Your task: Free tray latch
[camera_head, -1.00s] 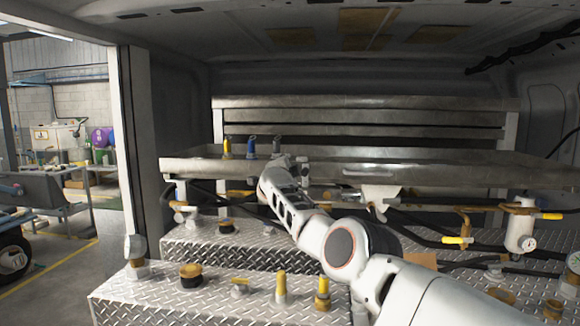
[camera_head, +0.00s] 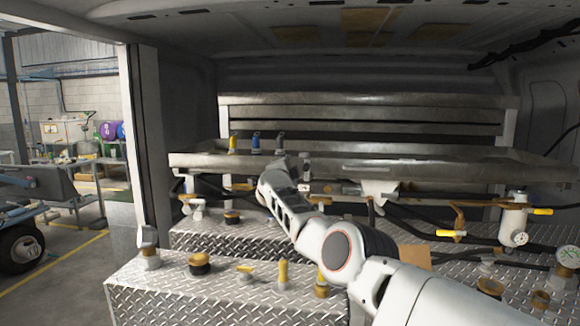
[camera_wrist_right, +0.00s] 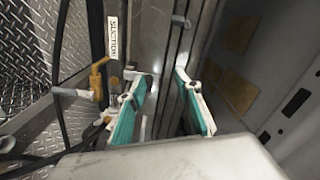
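The long grey metal tray (camera_head: 400,168) spans the back of the van in the head view. My right arm reaches up to its front edge, and my right gripper (camera_head: 283,166) is at that edge, left of the tray's middle, partly hidden by my own wrist. In the right wrist view, the right gripper (camera_wrist_right: 163,78) is open, its two teal-padded fingers apart with nothing seen between them. The tray's metal edge (camera_wrist_right: 182,50) runs just beyond the fingertips, with a small grey peg on it (camera_wrist_right: 180,20). I cannot tell whether this peg is the latch. My left gripper is not in view.
Yellow (camera_head: 233,144) and blue (camera_head: 255,142) nozzles stand at the tray. Below are diamond-plate boxes (camera_head: 170,290) with fittings, a yellow-handled valve (camera_head: 452,233) and hoses. A "SUCTION" label (camera_wrist_right: 113,38) is beside the gripper in the wrist view. The van's left side is open.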

